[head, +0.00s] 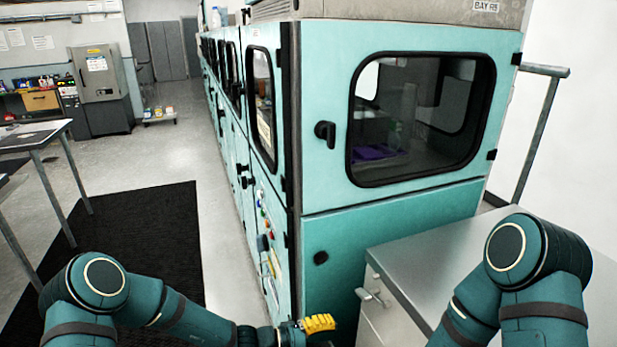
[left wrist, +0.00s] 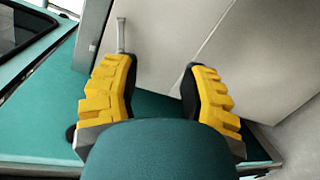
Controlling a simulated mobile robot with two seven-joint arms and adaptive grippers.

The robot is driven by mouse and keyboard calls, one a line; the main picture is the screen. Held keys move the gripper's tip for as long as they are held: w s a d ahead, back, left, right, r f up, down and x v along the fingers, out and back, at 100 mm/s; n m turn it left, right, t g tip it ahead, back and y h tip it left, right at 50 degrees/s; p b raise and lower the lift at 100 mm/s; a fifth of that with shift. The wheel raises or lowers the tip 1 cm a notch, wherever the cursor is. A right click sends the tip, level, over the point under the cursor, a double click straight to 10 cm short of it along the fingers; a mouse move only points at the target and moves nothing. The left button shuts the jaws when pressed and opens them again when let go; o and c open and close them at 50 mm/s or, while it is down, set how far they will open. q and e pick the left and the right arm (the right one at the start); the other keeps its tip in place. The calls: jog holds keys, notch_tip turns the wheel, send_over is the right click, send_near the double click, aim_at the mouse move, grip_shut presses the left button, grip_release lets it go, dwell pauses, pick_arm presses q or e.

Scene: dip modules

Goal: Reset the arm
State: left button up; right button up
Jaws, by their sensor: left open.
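My left arm (head: 150,305) comes in from the bottom left of the head view and reaches right along the bottom edge. My left gripper (head: 318,325) shows there as a yellow ribbed finger, low in front of the teal machine (head: 395,245); the rest is cut off. In the left wrist view my left gripper (left wrist: 160,72) has its two yellow fingers wide apart with nothing between them. The grey cabinet front and its handle (left wrist: 121,35) lie beyond the fingers. My right arm (head: 530,270) is bent at the bottom right; its gripper is out of view.
A grey-topped cabinet (head: 450,255) with a drawer handle stands close by at the right, beside the machine. A black mat (head: 150,235) lies on the floor at the left. A table (head: 30,135) stands at the far left. The aisle beyond the mat looks clear.

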pick_arm(q)
jog(key=s+a+f+m+g+y, duration=0.35)
jog(key=s+f+g+y, duration=0.35)
jog(key=s, duration=0.5)
jog(key=s+a+f+t+y, duration=0.2)
jog(key=a, duration=0.3)
jog(key=s+a+f+m+t+y, duration=0.1)
jog(key=s+a+f+t+y, duration=0.1)
jog(key=a, duration=0.4)
jog(key=shift+s+a+t+y, duration=0.25)
jog(key=shift+s+t+y, duration=0.3)
jog(key=shift+s, duration=0.2)
jog(key=shift+f+m, duration=0.1)
jog(key=shift+m, duration=0.15)
